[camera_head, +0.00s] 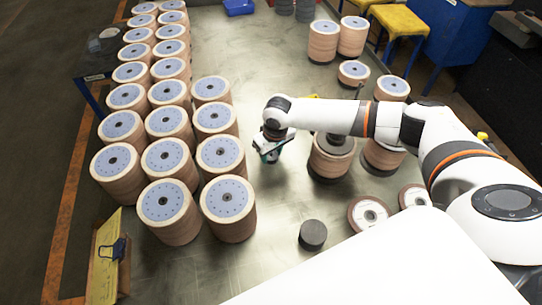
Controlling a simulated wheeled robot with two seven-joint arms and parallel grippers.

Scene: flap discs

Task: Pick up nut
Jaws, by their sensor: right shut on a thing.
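My right gripper (269,152) is at the end of the white arm that comes in from the right. It points down over the bare metal table, between the rows of disc stacks on the left and a stack with a dark top plate (335,144) on the right. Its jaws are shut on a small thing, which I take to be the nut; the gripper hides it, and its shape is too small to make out. My left gripper is not in view.
Several tall disc stacks (169,213) fill the table's left side. More stacks (323,42) stand at the back right. A black cylinder (313,235) and loose discs (369,214) lie near the front. Bare table (258,80) is free in the middle.

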